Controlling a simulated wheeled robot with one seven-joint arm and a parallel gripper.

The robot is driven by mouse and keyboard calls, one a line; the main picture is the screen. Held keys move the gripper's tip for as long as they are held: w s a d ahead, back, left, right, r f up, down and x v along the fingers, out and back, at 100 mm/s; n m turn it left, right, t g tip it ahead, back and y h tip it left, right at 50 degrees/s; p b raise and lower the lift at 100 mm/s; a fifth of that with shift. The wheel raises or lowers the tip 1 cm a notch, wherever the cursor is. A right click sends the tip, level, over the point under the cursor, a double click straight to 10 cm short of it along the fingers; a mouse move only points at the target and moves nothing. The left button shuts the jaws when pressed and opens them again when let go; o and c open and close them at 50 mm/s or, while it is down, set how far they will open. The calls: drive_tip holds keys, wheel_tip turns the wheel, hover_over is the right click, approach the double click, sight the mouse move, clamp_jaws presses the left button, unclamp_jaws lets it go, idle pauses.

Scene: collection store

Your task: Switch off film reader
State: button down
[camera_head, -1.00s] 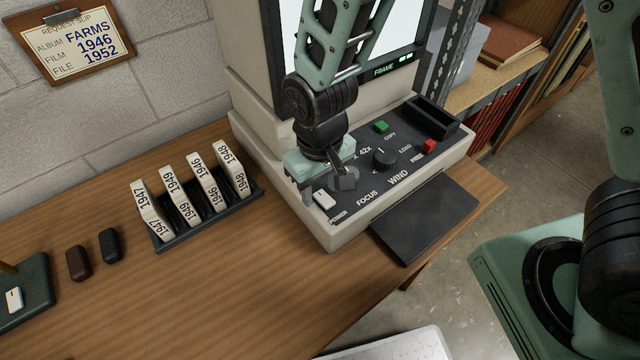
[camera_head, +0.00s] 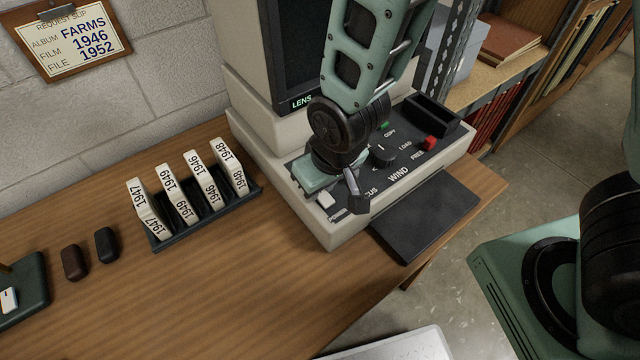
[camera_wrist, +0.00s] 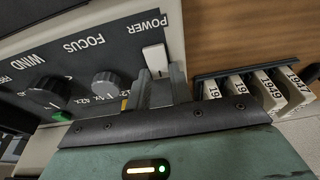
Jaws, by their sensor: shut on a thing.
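The film reader (camera_head: 240,75) stands on the desk. Its screen (camera_head: 302,40) is dark, and a small strip below it reads LENS (camera_head: 302,102) in light letters. The white power switch (camera_head: 326,199) is at the front left corner of its dark panel, beside the POWER label in the wrist view (camera_wrist: 155,59). My gripper (camera_wrist: 162,88) is at this switch, its fingers shut on it. In the head view my gripper (camera_head: 347,196) and wrist cover part of the panel. The focus knob (camera_wrist: 105,84) is beside the fingers; the wind knob (camera_head: 383,155) is farther off.
A rack (camera_head: 205,210) of labelled film boxes stands left of the reader. Two dark cases (camera_head: 90,254) lie farther left. A red button (camera_head: 430,143) is on the panel's right. A black plate (camera_head: 425,220) projects in front. Bare desk lies front left.

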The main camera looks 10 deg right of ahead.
drive_tip(key=shift+t, duration=0.3)
drive_tip(key=c, duration=1.2)
unclamp_jaws()
drive_tip(key=shift+c, duration=0.2)
drive_tip(key=shift+r, duration=0.1)
drive_tip(key=p+v, duration=0.6)
drive_tip(key=v, duration=1.1)
drive_tip(key=shift+d, duration=0.25)
drive_tip(key=shift+r, duration=0.1)
drive_tip(key=shift+s, duration=0.1)
